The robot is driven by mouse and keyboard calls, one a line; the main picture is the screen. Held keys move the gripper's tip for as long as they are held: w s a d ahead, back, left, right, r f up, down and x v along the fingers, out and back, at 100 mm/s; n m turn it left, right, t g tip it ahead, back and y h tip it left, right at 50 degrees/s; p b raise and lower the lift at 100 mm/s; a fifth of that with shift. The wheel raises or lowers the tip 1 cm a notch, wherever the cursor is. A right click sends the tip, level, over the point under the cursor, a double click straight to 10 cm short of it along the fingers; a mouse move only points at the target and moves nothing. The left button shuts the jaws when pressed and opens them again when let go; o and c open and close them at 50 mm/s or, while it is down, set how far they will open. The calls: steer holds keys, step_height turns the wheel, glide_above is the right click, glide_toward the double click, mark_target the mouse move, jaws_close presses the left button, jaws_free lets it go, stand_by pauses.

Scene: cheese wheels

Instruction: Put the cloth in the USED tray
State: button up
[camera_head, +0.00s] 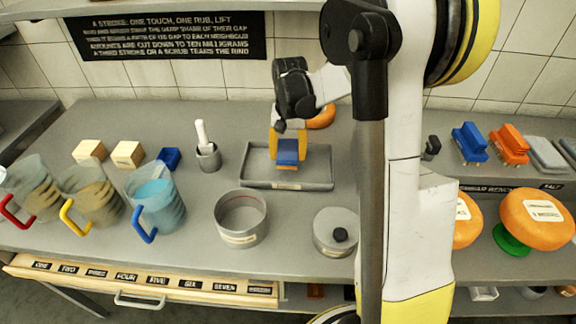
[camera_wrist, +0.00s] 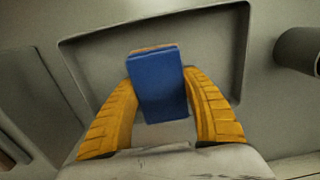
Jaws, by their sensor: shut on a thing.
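My gripper (camera_head: 288,146) is shut on a folded blue cloth (camera_head: 289,152). The cloth also shows in the wrist view (camera_wrist: 158,85), between my two yellow fingers (camera_wrist: 160,105), with a thin orange-brown strip at its far edge. The gripper and cloth are over a shallow grey tray (camera_head: 257,183) on the bench. The tray also shows in the wrist view (camera_wrist: 85,68), its floor bare around the cloth. I cannot tell whether the cloth touches the tray floor. A small label on the tray's front is too small to read.
A grey pot (camera_head: 240,220) and a lidded pot (camera_head: 337,233) stand in front of the tray. A mortar with pestle (camera_head: 208,155) stands left of it. Jugs (camera_head: 155,200) and a blue block (camera_head: 169,157) are farther left. An orange cheese wheel (camera_head: 321,117) is partly hidden behind.

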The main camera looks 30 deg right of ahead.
steer(key=shift+f+b, duration=0.85)
steer(key=shift+f, duration=1.05)
steer(key=shift+f, duration=0.15)
steer(key=o, duration=1.2)
